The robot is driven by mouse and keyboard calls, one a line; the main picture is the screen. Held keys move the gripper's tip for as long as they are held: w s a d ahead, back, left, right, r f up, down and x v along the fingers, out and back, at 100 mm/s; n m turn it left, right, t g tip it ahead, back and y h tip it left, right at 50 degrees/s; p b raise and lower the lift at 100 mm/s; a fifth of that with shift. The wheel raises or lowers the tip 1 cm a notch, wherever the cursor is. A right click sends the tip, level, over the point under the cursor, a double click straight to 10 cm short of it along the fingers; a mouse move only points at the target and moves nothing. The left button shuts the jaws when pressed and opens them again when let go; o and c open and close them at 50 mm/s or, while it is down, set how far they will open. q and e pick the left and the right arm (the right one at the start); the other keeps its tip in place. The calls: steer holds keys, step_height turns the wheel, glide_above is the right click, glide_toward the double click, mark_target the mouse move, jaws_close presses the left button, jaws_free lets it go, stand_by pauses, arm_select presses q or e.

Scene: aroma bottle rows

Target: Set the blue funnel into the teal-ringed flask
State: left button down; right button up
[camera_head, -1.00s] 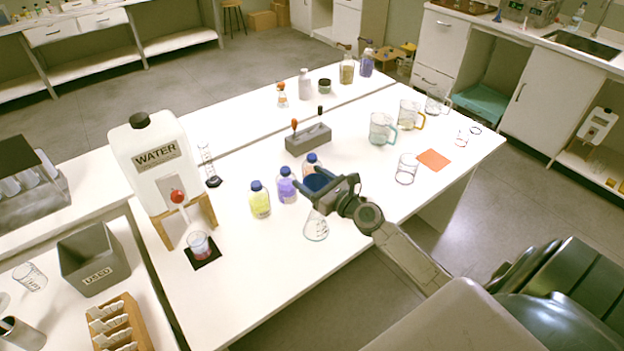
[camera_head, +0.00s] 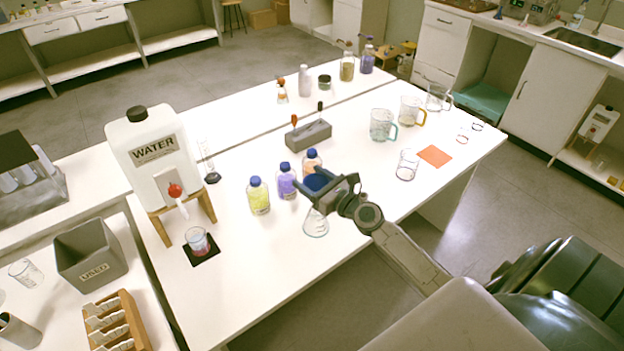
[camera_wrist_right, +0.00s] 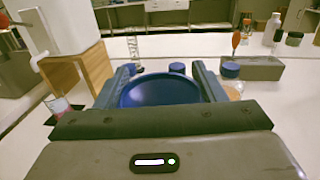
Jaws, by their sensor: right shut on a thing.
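My right gripper (camera_head: 322,187) is shut on the blue funnel (camera_head: 315,182), above the front part of the white table. In the right wrist view the funnel's wide blue bowl (camera_wrist_right: 160,90) sits between the two fingers, its mouth facing up. A clear conical flask (camera_head: 316,225) stands on the table just below the gripper in the head view. Its top is hidden behind the gripper, and a teal ring on it is not clear. I cannot tell whether the funnel's stem is in the flask's neck. My left gripper is not in view.
Blue-capped bottles, yellow (camera_head: 259,198), purple (camera_head: 286,184) and orange (camera_head: 312,160), stand close behind and left. The water tank (camera_head: 158,155) stands further left with a beaker (camera_head: 198,240) before it. A grey block (camera_head: 308,135) lies behind. Table front is clear.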

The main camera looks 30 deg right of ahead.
steer(key=shift+f+b, duration=0.45)
steer(key=shift+f, duration=0.15)
steer(key=o, duration=1)
steer(key=shift+o, duration=0.2)
steer(key=shift+r, duration=0.1)
steer(key=b+v, duration=0.4)
steer(key=v, duration=0.6)
steer(key=shift+s+b, duration=0.3)
steer(key=shift+s, duration=0.1)
